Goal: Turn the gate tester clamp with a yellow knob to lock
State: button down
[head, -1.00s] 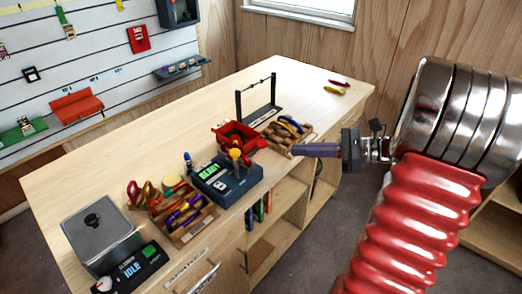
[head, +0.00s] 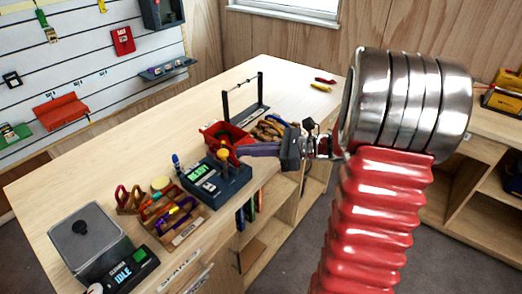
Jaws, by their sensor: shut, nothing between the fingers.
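The gate tester (head: 232,188) is a dark blue box with a lit green display on the workbench. A yellow knob (head: 223,154) stands up at its back right, with a second orange-yellow knob close behind it. Which way the clamp is turned is too small to tell.
A red bin (head: 211,133) stands right behind the tester. A wooden tray (head: 190,228) of carabiners lies to its left. A grey metal box (head: 88,242) and an "IDLE" device (head: 128,270) are at the front left. A black wire frame (head: 226,106) stands further back.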

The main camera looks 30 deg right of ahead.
jog(key=shift+x, duration=0.95)
jog(key=shift+w, duration=0.1)
jog(key=shift+w+a+n+g+y, duration=0.1)
jog(key=shift+w+n+g+y, duration=0.2)
jog(key=shift+n+g+y, duration=0.25)
jog(key=shift+w+a+n+g+y, duration=0.1)
jog(key=shift+w+n+g+y, duration=0.25)
jog(key=shift+n+g, duration=0.4)
jog(key=shift+w, duration=0.2)
jog(key=w+v, duration=0.1)
jog(key=v, duration=1.3)
jog(key=shift+d, duration=0.25)
jog(key=shift+w, duration=0.15)
